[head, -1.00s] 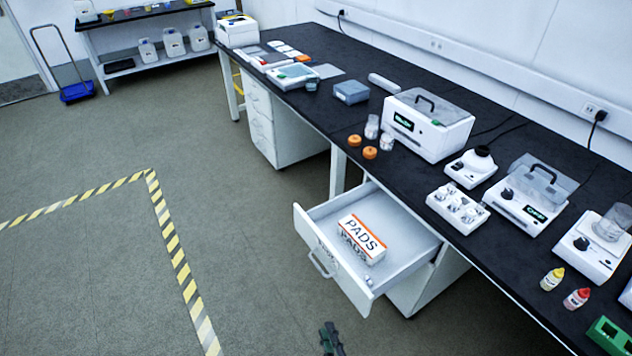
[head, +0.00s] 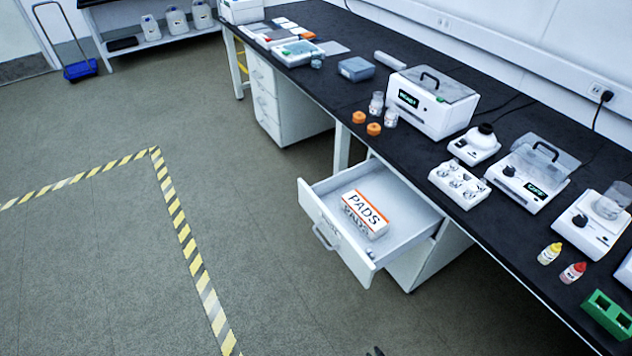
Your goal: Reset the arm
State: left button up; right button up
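Only a small dark tip of a gripper, probably my right one (head: 376,351), shows at the bottom edge of the head view. It is below the open drawer (head: 322,226) and apart from it; whether its fingers are open or shut cannot be seen. My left gripper is not in view. The white drawer is pulled out from under the bench and holds a white and orange box marked PADS (head: 365,213). A small shiny item (head: 370,254) lies near the drawer's front corner.
The long black bench (head: 420,140) carries a white lidded instrument (head: 432,103), a tray of cups (head: 459,184), yellow-capped (head: 549,254) and red-capped (head: 572,273) bottles, and a green rack (head: 608,314). The floor left of the drawer is clear, with striped tape (head: 185,235).

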jog(key=s+d+f+m+g, duration=0.45)
jog(key=s+d+f, duration=0.35)
jog(key=s+f, duration=0.45)
pick_arm(q)
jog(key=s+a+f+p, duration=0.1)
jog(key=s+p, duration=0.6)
jog(key=p, duration=0.2)
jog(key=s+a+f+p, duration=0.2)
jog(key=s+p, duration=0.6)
jog(key=p, duration=0.2)
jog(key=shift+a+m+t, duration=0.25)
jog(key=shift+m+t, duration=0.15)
pick_arm(e)
jog(key=s+d+f+g, duration=0.1)
jog(key=s+d+f, duration=0.1)
jog(key=s, duration=0.9)
jog(key=s+d+f+m+g, duration=0.1)
jog(key=s+d+f+g, duration=0.1)
jog(key=s, duration=0.9)
jog(key=s+d+f+m+g, duration=0.1)
jog(key=s+d+f+g, duration=0.1)
jog(key=s, duration=1)
jog(key=shift+d+f, duration=0.45)
jog(key=shift+d, duration=0.3)
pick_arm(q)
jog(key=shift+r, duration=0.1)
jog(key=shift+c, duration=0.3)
pick_arm(e)
jog(key=shift+o, duration=0.2)
jog(key=shift+s, duration=0.1)
